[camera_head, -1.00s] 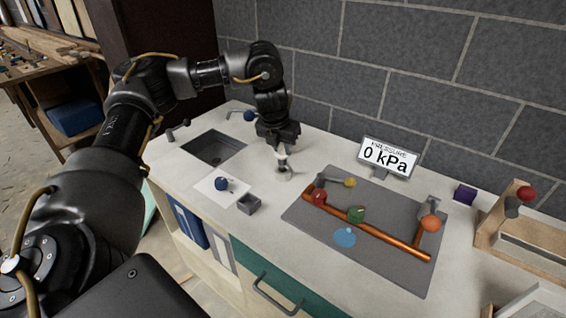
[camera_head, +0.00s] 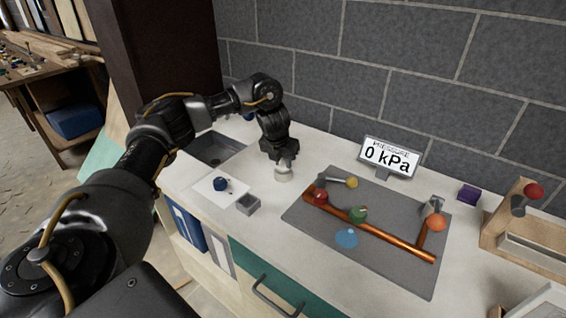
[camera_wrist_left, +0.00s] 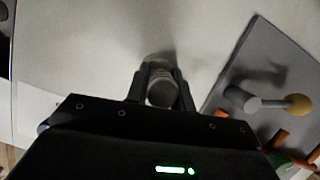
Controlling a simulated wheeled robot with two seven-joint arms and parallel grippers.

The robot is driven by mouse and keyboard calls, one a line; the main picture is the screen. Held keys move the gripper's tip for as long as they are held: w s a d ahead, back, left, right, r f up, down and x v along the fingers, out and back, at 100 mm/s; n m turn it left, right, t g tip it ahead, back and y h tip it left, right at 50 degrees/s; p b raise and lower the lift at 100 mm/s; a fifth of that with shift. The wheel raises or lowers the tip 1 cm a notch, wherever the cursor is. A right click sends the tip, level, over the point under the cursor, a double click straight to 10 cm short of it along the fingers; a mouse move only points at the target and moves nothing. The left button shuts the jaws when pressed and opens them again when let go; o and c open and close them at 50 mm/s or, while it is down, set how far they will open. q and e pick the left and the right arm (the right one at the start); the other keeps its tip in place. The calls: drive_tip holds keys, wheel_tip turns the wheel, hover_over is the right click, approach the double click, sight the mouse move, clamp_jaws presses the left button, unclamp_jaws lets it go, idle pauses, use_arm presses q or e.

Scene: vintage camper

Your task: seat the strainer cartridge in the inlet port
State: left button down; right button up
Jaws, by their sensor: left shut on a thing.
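My left gripper (camera_head: 283,165) is low over the pale counter, between the white square and the grey mat. It is shut on a pale, short cylinder (camera_head: 283,175), which looks like the strainer cartridge. In the left wrist view my left gripper (camera_wrist_left: 163,88) has a finger on each side of this ribbed grey cylinder (camera_wrist_left: 162,92). The cylinder looks upright and close to the counter. The inlet port cannot be made out separately; it may be hidden under the cylinder and fingers. I cannot tell how deep the cylinder sits. My right gripper is not in view.
The grey mat (camera_head: 400,265) to the right carries a copper pipe (camera_head: 390,243) with coloured handles. A pressure sign (camera_head: 390,156) behind it reads 0 kPa. A blue knob (camera_head: 220,184) on a white square, a small grey box (camera_head: 248,204) and a sink (camera_head: 214,150) are to the left.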

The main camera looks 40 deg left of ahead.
use_arm(q)
drive_tip(key=shift+d, duration=0.1)
drive_tip(key=shift+f, duration=0.1)
drive_tip(key=c, duration=1.2)
unclamp_jaws()
drive_tip(key=shift+r, duration=0.4)
drive_tip(key=p+v, duration=0.3)
drive_tip(key=v, duration=0.8)
drive_tip(key=shift+s+r, duration=0.15)
drive_tip(key=shift+r, duration=0.1)
